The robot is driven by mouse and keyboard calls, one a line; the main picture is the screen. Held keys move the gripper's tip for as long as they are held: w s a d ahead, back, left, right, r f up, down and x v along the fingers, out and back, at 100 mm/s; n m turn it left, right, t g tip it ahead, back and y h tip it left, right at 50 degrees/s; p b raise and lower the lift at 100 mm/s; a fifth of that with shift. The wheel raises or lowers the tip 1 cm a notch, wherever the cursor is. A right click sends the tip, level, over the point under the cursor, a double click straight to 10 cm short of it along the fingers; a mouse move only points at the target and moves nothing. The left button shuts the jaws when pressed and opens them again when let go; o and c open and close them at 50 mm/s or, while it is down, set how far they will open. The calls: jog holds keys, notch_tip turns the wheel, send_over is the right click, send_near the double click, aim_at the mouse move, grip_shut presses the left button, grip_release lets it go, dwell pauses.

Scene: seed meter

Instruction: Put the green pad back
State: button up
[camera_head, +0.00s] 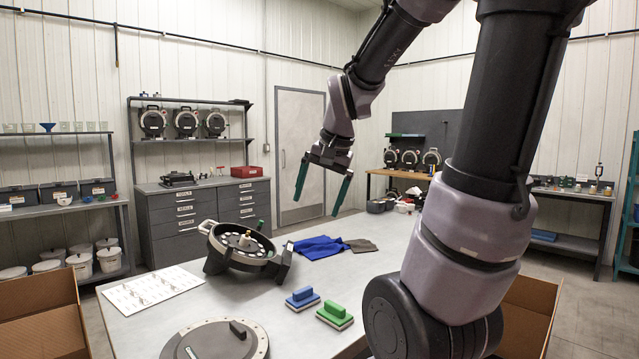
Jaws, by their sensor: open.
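The green pad (335,315) lies on the pale work table (180,314) near its front right part. It is a green block with a raised grip on top and a light-coloured underside. A similar blue pad (302,299) lies just left of and behind it. My gripper (317,205) is open and empty, with its two green fingers pointing down. It is high above the table and well apart from the green pad. My arm passes close to the right of the green pad in the picture and hides the table's right part.
An open seed meter (241,241) stands mid-table, tilted. A round dark lid (216,341) lies at the front, and a white sheet with small parts (150,289) at the left. Blue cloth (318,246) and a grey cloth (360,245) lie behind. Cardboard boxes flank the table.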

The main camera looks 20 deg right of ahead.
jog(key=s+a+r+n+t, duration=0.2)
jog(key=s+a+r+n, duration=0.1)
jog(key=s, duration=0.6)
notch_tip(320, 180, up, 2)
jog(key=shift+s+a+r+n+t+y, duration=0.2)
jog(key=shift+a+n+t+y, duration=0.1)
jog(key=shift+a, duration=0.15)
dwell(0.4)
